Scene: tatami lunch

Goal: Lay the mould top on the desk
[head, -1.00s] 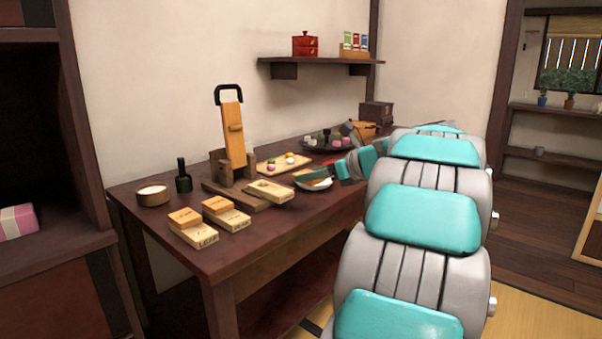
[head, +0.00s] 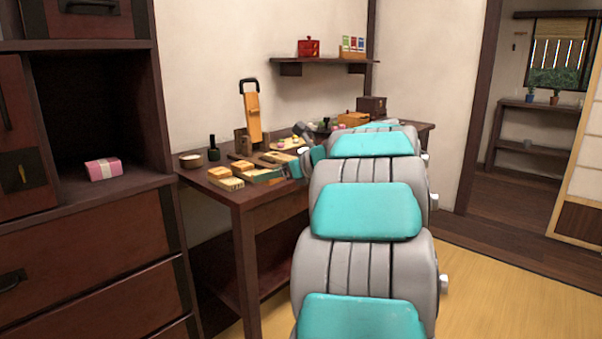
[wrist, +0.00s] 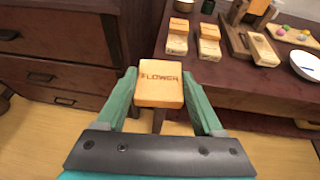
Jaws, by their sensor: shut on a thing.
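My gripper (wrist: 159,80) is shut on the mould top (wrist: 160,92), a pale wooden block marked "FLOWER", held between its green fingers in the wrist view. The desk (wrist: 230,90) is dark wood; its front edge lies beyond and right of the held block, with floor showing below. In the head view the desk (head: 228,191) stands behind my arm, and green fingers show near its front edge. The mould top cannot be made out clearly there.
Two stacked wooden moulds (wrist: 177,35) (wrist: 208,42), an open mould (wrist: 262,50), a white bowl (wrist: 306,64) and a sweets tray (wrist: 293,34) stand on the desk. A drawer cabinet (head: 85,235) stands to its left. Bare desk shows along the front.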

